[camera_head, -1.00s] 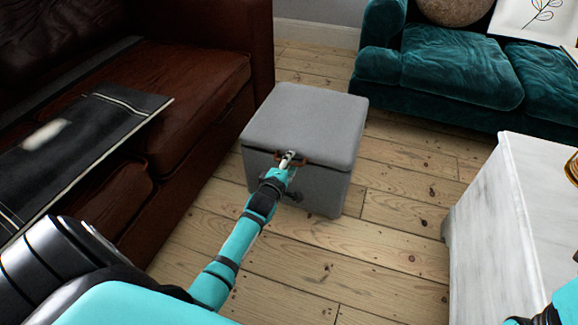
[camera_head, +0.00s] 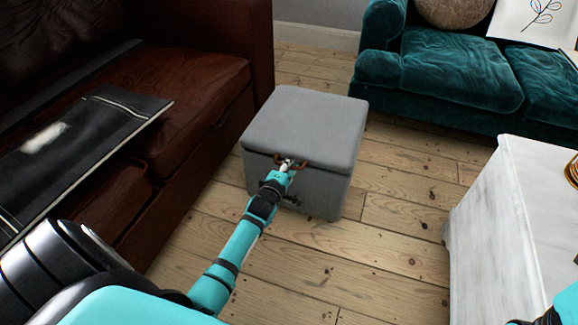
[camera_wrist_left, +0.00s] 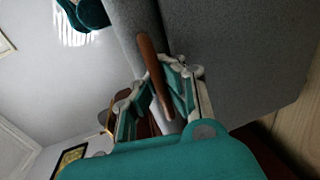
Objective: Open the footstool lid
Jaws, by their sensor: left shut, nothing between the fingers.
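The grey fabric footstool (camera_head: 320,192) stands on the floorboards between the two sofas. Its padded lid (camera_head: 308,118) lies flat on the box and looks closed. A reddish-brown handle (camera_head: 305,163) sits at the front edge of the lid; the handle also shows in the left wrist view (camera_wrist_left: 150,62) as a brown bar. My left gripper (camera_head: 288,164) is shut at the handle's middle, with nothing held between its fingers. In the left wrist view the bar runs close by the fingers; I cannot tell if they touch it. My right gripper is out of view.
A brown leather sofa (camera_head: 200,85) stands close on the left, with a dark throw (camera_head: 85,140) on it. A teal sofa (camera_head: 455,75) is behind right. A white marble-look table (camera_head: 520,220) stands at the right. Floor right of the footstool (camera_head: 400,190) is clear.

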